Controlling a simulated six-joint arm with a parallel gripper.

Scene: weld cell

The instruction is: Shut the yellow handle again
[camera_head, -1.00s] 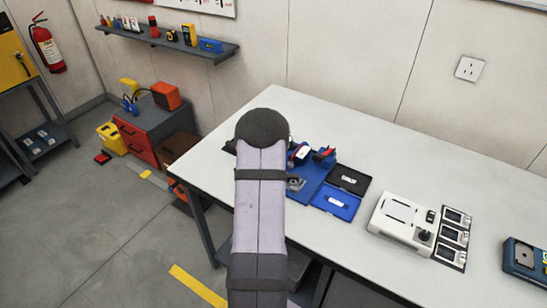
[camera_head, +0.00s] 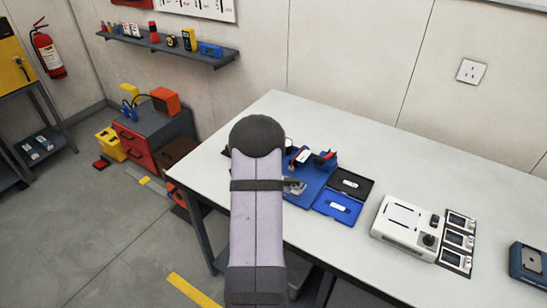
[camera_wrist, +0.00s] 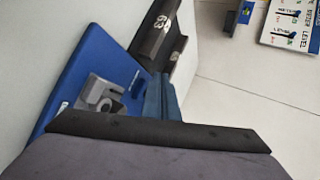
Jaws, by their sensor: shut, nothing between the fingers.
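No yellow handle can be picked out on the work table in either view; my arm covers part of the blue fixture plate. The blue plate (camera_head: 318,178) lies on the table just right of my arm, with red-tipped parts on it. In the wrist view the blue plate (camera_wrist: 88,62) carries a grey block with a rounded piece (camera_wrist: 100,95). My gripper (camera_wrist: 164,88) shows there as two narrow blue-grey fingers close together, shut and empty, right of the grey block. In the head view my gripper is hidden behind my arm.
An open case with a black lid (camera_head: 351,184) and blue tray (camera_head: 338,207) lies right of the plate. A white control box (camera_head: 405,222) and a panel of small modules (camera_head: 458,241) stand further right. The table (camera_head: 385,155) is clear behind them.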

